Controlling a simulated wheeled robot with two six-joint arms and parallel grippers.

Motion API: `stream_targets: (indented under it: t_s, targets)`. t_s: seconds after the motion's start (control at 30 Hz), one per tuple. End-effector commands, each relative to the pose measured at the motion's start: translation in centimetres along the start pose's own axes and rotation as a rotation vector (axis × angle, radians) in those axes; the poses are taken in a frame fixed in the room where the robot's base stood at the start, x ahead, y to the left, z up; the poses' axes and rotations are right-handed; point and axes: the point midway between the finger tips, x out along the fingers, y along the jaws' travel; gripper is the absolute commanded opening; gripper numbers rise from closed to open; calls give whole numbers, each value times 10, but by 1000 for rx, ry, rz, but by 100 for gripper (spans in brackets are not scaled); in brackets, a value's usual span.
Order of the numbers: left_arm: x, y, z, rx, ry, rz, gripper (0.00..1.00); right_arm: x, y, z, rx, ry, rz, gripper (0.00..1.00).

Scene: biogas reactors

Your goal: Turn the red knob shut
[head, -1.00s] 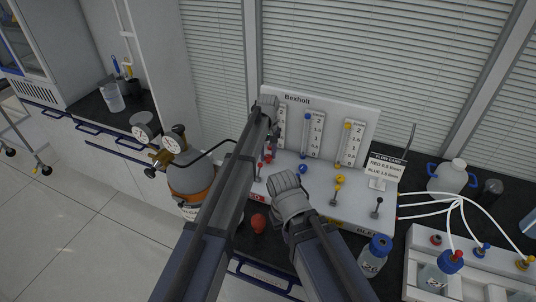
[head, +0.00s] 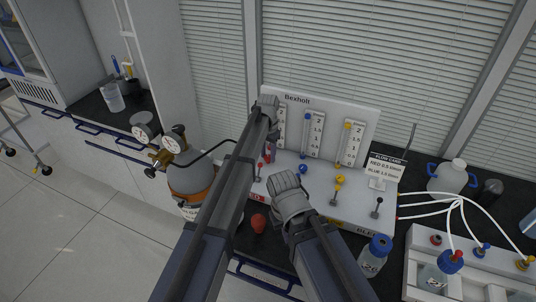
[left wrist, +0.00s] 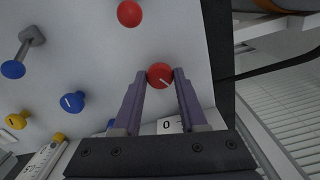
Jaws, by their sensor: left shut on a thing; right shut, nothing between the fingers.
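The red knob (left wrist: 160,76) is round with a white line on its face and sits on the white panel. In the left wrist view my left gripper (left wrist: 160,80) has its two purple-grey fingers shut on the knob, one on each side. In the head view my left gripper (head: 268,148) is at the panel's left part, and its arm hides much of the knob. My right gripper (head: 288,184) is shut and empty, held in front of the panel; its fingertips are hard to make out.
The panel (head: 368,115) also has a blue knob (head: 303,169), a yellow knob (head: 340,179) and upright flow tubes. A gas cylinder (head: 192,180) with gauges stands left. A blue-capped bottle (head: 375,258) stands in front.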

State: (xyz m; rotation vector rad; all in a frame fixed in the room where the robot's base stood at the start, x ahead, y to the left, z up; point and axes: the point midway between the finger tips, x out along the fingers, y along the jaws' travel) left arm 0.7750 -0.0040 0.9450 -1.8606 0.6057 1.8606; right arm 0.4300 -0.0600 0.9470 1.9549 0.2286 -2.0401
Motion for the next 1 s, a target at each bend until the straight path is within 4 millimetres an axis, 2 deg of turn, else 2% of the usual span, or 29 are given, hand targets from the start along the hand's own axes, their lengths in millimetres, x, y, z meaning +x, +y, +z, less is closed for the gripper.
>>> stream_targets:
  t_s: [0.5, 1.0]
  targets:
    - [0, 0, 0, 412, 0, 0, 0, 0, 0, 0, 0, 0, 0, 0]
    - [0, 0, 0, 561, 0, 0, 0, 0, 0, 0, 0, 0, 0, 0]
